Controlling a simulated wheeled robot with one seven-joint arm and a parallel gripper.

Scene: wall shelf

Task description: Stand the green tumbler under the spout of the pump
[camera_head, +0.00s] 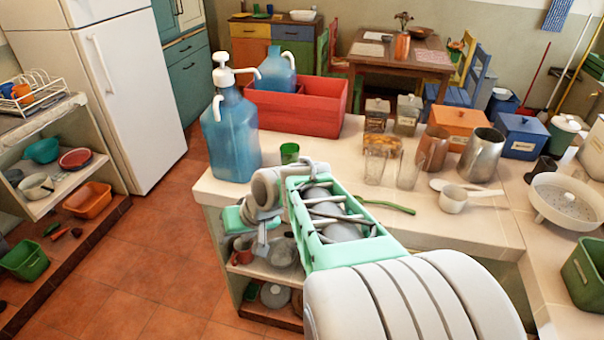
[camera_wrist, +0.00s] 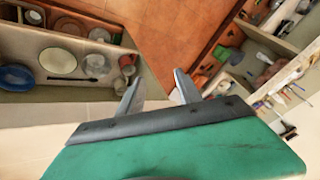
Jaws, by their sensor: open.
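The green tumbler (camera_head: 289,153) stands upright on the counter, right of the blue pump bottle (camera_head: 229,138); my arm hides its lower part. The bottle has a white pump head whose spout (camera_head: 250,71) points right, toward the tumbler's side. In the picture the tumbler lies right of the spout tip. My gripper (camera_head: 262,240) hangs at the counter's front edge, nearer the camera than the tumbler and apart from it. In the wrist view its fingers (camera_wrist: 158,90) are spread and empty, over the floor and shelves; the tumbler is not seen there.
A red crate (camera_head: 295,108) with a second blue pump bottle (camera_head: 275,72) stands behind. Glass cups (camera_head: 375,167), a copper cup (camera_head: 433,149) and a steel pitcher (camera_head: 481,154) stand to the right. A green-handled utensil (camera_head: 385,205) lies near my arm. Open shelves (camera_head: 245,268) sit below the counter.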

